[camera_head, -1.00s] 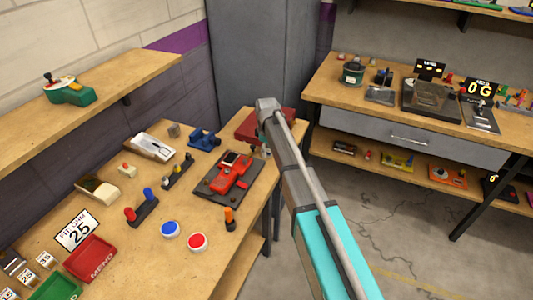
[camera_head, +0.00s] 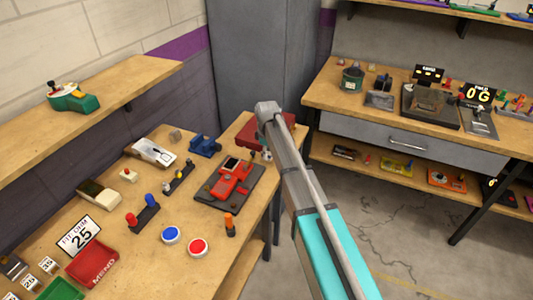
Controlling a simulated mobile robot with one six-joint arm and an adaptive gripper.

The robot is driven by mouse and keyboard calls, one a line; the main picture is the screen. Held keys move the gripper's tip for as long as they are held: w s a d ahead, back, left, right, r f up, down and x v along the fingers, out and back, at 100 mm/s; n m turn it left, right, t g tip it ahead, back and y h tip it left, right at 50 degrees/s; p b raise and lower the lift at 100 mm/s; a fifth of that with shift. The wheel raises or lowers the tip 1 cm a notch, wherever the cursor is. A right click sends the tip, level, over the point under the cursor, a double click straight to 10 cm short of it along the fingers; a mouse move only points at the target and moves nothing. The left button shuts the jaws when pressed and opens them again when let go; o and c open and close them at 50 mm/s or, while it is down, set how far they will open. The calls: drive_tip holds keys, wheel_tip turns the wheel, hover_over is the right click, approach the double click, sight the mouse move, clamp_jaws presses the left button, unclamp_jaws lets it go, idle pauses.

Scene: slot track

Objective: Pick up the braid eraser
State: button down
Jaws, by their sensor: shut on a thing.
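My arm reaches up from the lower right to a grey joint beside the left bench. My gripper does not show; the arm may hide it, so I cannot tell what it holds. I cannot make out the braid eraser for certain. A small cream and brown block (camera_head: 99,194) lies at the left of the bench, but I cannot tell what it is.
The left bench (camera_head: 135,257) holds a red device on a dark plate (camera_head: 229,185), blue (camera_head: 171,235) and red (camera_head: 197,247) buttons, a red MEND tray (camera_head: 92,263) and a blue clamp-like tool (camera_head: 205,146). A second bench (camera_head: 330,94) stands right, with open floor before it.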

drive_tip(key=shift+r+p, duration=0.35)
drive_tip(key=shift+r, duration=0.25)
drive_tip(key=s+d+r+p, duration=0.3)
drive_tip(key=s+r+p, duration=0.7)
drive_tip(key=s, duration=0.3)
drive_tip(key=shift+s+d+r, duration=0.15)
drive_tip(key=shift+s+d, duration=0.15)
drive_tip(key=shift+d, duration=0.05)
drive_tip(key=c, duration=1)
unclamp_jaws()
drive_tip(key=shift+c, duration=0.2)
clamp_jaws()
drive_tip(key=shift+w+d, duration=0.1)
